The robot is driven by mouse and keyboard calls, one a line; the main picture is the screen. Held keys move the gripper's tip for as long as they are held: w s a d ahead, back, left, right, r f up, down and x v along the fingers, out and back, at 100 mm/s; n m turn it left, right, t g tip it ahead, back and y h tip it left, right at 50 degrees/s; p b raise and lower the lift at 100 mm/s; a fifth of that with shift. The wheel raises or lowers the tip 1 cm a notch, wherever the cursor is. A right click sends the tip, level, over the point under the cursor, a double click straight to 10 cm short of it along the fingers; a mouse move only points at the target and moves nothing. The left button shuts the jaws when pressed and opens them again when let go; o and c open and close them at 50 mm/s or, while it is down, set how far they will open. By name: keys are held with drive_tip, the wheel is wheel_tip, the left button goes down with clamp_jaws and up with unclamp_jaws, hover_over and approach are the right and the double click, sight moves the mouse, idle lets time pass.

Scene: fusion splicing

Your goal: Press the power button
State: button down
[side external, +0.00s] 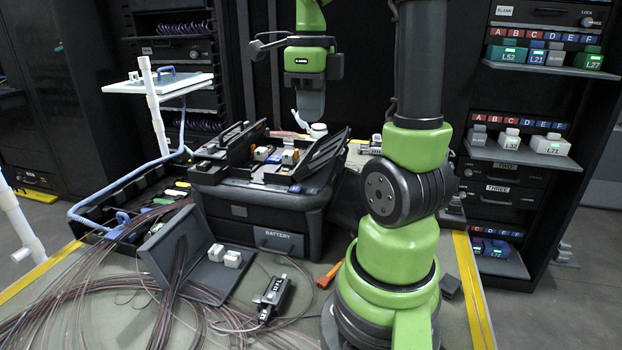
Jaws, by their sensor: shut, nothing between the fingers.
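The fusion splicer (262,208) is a black box with its lids open, standing on the work table and marked "BATTERY" on a front module. Small orange and white parts show in its open top. I cannot make out the power button. My gripper (311,116) hangs pointing down behind the splicer's right rear side in the side external view. It looks shut and empty. Its fingertips are small and partly hidden near a white round item (318,130).
A small black device (272,298) and an orange tool (330,274) lie in front. A labelled shelf rack (520,150) stands at right, a white tray (160,84) at back left.

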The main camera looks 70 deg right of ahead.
sight(312, 192)
wheel_tip(312, 192, down, 13)
drive_tip(key=shift+f, duration=0.1)
idle(0.3)
drive_tip(key=shift+f, duration=0.85)
drive_tip(key=shift+s+a, duration=0.1)
drive_tip(key=shift+r, duration=0.1)
drive_tip(key=shift+r, duration=4.4)
